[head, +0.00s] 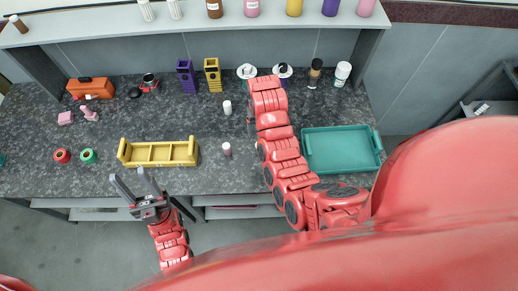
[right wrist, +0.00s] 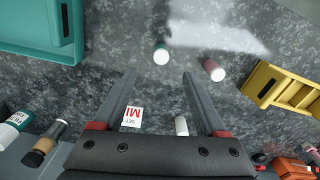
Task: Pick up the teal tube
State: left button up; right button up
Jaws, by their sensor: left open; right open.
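My left gripper (head: 129,180) is open and empty at the counter's front edge.
A teal tray (head: 342,170) lies right of my right arm, a yellow divided tray (head: 157,162) to the left. A white tube (head: 227,107) stands behind the mauve-capped one. Purple (head: 187,77) and yellow (head: 212,75) holders and bottles (head: 342,73) line the back.

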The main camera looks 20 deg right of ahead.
notch_tip(320, 180, down, 10)
jog(key=b, duration=0.9)
jog(key=shift+w, duration=0.1)
jog(key=shift+w+f+p, duration=0.15)
jog(key=shift+f+p, duration=0.45)
jog(key=shift+p, duration=0.35)
notch_tip(320, 180, down, 3)
jog(key=shift+w+a+r+p, duration=0.1)
jog(key=shift+w+r+p, duration=0.05)
jog(key=shift+p, duration=0.55)
jog(key=shift+f, duration=0.65)
grip_shut()
